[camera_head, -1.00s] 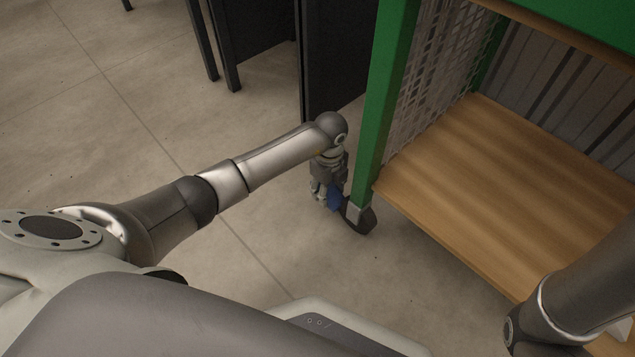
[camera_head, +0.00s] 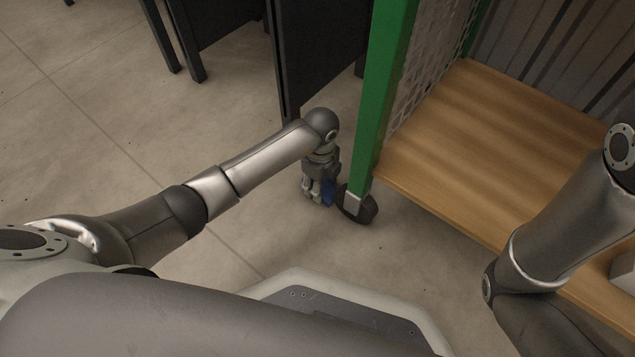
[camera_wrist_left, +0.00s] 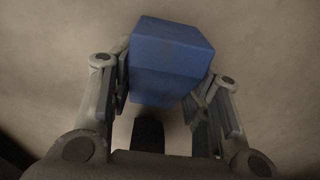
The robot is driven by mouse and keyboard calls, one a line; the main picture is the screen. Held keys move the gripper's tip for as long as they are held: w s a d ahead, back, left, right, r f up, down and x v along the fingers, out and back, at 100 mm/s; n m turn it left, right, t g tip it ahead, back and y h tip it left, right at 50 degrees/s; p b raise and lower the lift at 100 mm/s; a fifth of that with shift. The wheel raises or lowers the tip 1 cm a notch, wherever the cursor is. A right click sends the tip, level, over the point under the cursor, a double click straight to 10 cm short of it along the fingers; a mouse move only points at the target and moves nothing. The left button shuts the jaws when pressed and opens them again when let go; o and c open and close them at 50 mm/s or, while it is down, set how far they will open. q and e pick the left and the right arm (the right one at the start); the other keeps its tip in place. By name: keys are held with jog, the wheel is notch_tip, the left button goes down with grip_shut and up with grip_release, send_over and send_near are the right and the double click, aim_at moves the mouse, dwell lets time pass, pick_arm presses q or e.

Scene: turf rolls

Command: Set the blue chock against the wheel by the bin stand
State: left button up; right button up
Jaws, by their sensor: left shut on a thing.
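The blue chock (camera_head: 328,191) is low near the floor, just left of the black wheel (camera_head: 357,204) under the cart's green post. It also shows in the left wrist view (camera_wrist_left: 170,60), between the two fingers. My left gripper (camera_head: 318,193) points down and is shut on it. In the head view the gripper hides part of the chock. I cannot tell whether the chock touches the wheel or the floor. The wheel does not stand out in the left wrist view. My right arm is at the lower right, and its gripper is out of view.
The green-framed cart (camera_head: 385,90) with a wooden shelf (camera_head: 480,130) and mesh side stands to the right. A dark bin stand (camera_head: 320,60) with black panels and legs is behind my left gripper. Bare tiled floor (camera_head: 90,130) lies open to the left.

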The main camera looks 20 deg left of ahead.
pick_arm(q)
jog(key=shift+f, duration=0.15)
jog(key=o, duration=1.2)
notch_tip(320, 180, up, 12)
jog(key=p, duration=0.8)
jog(key=shift+s, duration=0.1)
